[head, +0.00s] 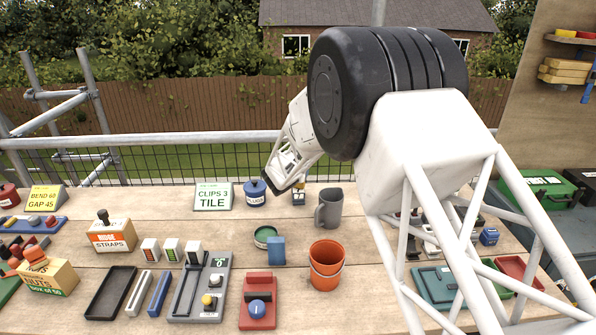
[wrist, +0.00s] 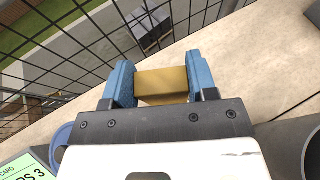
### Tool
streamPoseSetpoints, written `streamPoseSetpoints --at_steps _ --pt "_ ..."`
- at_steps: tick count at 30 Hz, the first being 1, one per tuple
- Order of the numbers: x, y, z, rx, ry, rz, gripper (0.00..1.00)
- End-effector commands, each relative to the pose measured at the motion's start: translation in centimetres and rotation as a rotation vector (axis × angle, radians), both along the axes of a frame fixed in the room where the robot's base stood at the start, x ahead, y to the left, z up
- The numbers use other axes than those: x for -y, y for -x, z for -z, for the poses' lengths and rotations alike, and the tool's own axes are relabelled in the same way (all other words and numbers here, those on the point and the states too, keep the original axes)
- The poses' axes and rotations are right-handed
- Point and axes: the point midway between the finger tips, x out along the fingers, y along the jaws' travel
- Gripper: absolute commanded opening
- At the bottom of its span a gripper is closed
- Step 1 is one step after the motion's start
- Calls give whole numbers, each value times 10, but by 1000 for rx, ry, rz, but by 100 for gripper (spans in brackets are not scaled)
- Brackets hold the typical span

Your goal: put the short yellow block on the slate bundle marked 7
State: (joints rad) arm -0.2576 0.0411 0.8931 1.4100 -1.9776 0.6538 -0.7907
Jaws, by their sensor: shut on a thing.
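My gripper (wrist: 160,84) is shut on a short yellow block (wrist: 162,88), with a blue finger against each end of it in the wrist view. The block hangs near the mesh railing, at the far side of the wooden table. In the head view my gripper (head: 299,190) is small and partly hidden by my own arm, between a blue-lidded pot and a grey mug. I make out no slate bundle marked 7. A dark stack (wrist: 150,22) shows beyond the mesh in the wrist view, with no readable mark.
The grey mug (head: 329,209), the blue-lidded pot (head: 255,193) and a green "CLIPS 3 TILE" card (head: 212,197) stand close by. An orange bucket (head: 326,266) and a blue block (head: 277,251) stand nearer. The mesh railing (head: 200,161) runs behind the table. My arm covers much of the right side.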

Motion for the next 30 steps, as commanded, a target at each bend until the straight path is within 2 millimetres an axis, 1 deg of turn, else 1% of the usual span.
streamPoseSetpoints --at_steps 5,6,10,19,23,30 --pt "0 0 3 0 0 0 30" --pt "0 0 3 0 0 0 57" --pt "0 0 3 0 0 0 77" --pt "0 0 3 0 0 0 78" --pt "0 0 -1 0 0 0 78" --pt "-6 13 -6 0 0 0 78"
